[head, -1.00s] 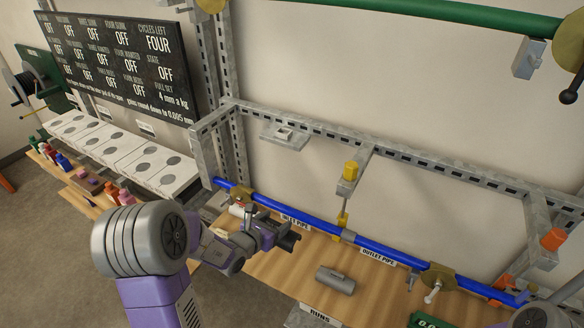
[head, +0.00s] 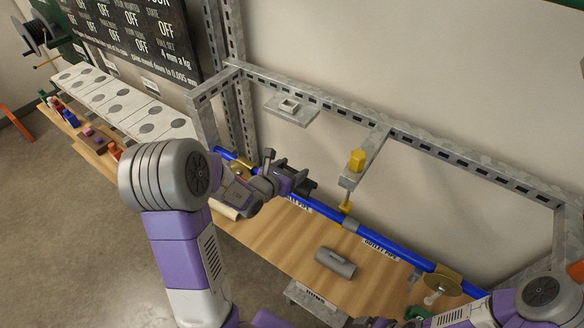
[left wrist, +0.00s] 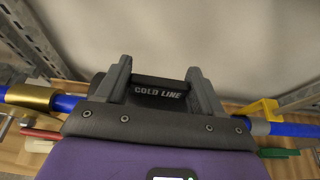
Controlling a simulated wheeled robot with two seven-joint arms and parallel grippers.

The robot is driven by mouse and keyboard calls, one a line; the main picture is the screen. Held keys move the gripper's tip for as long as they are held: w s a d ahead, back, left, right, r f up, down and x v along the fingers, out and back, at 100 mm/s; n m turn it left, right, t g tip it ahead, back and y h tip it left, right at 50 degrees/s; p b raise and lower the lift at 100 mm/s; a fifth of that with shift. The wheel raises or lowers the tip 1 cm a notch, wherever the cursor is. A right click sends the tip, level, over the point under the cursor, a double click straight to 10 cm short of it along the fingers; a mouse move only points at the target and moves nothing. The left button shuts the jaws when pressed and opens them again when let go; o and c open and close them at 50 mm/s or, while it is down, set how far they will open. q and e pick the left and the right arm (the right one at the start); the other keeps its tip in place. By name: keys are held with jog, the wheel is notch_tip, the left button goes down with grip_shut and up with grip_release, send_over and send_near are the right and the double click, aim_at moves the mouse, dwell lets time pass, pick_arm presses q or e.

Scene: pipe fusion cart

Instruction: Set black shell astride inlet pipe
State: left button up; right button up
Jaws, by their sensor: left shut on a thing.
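My left gripper (head: 290,180) is shut on the black shell (head: 306,187), at the inlet pipe (head: 232,158) near its label. In the left wrist view, the shell (left wrist: 160,92) reads "COLD LINE" and sits between my left gripper's two fingers (left wrist: 160,85). The blue pipe (left wrist: 68,103) shows on both sides of the gripper there. The gripper hides the stretch between, so I cannot tell whether the shell touches the pipe. My right gripper (head: 385,322) is only partly in view at the bottom edge.
A grey shell (head: 335,262) lies on the wooden bench (head: 285,250). A yellow clamp (head: 346,207) stands on the pipe right of my left gripper, under a bracket (head: 366,158). A brass fitting (head: 440,283) is farther right. A slotted steel frame (head: 330,105) stands behind.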

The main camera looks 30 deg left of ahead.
pick_arm(q)
notch_tip(320, 180, down, 2)
jog(key=shift+f+b, duration=0.1)
jog(key=shift+b, duration=0.6)
jog(key=shift+f+b, duration=1.6)
jog(key=shift+f+b, duration=0.25)
jog(key=shift+b, duration=0.05)
jog(key=o, duration=1.1)
